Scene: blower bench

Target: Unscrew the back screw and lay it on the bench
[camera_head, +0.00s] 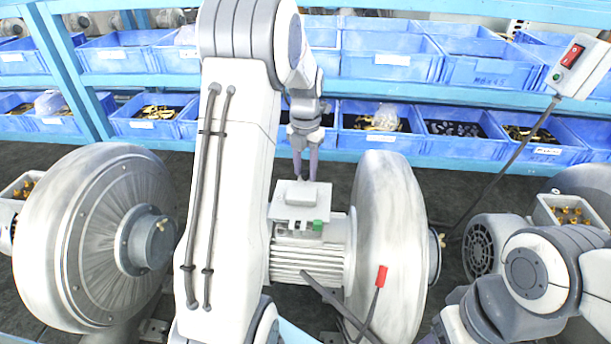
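A silver blower (390,245) with a finned motor (305,262) stands in the middle of the bench (450,190). A light grey terminal box (300,200) sits on top of the motor, with a small green part (317,226) at its front. My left gripper (305,178) points down at the back edge of this box. Its two fingers show a narrow gap, but their tips are too small to tell whether they grip anything. The back screw cannot be made out and may be hidden at the fingertips. My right arm is at lower right; its gripper is out of view.
A second large blower (95,240) stands at left. Another motor (485,245) is at right, near a small box of brass-coloured parts (570,212). A red-ended cable (381,276) crosses the middle blower. Shelves of blue bins (390,58) line the back. A switch box (575,65) hangs at upper right.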

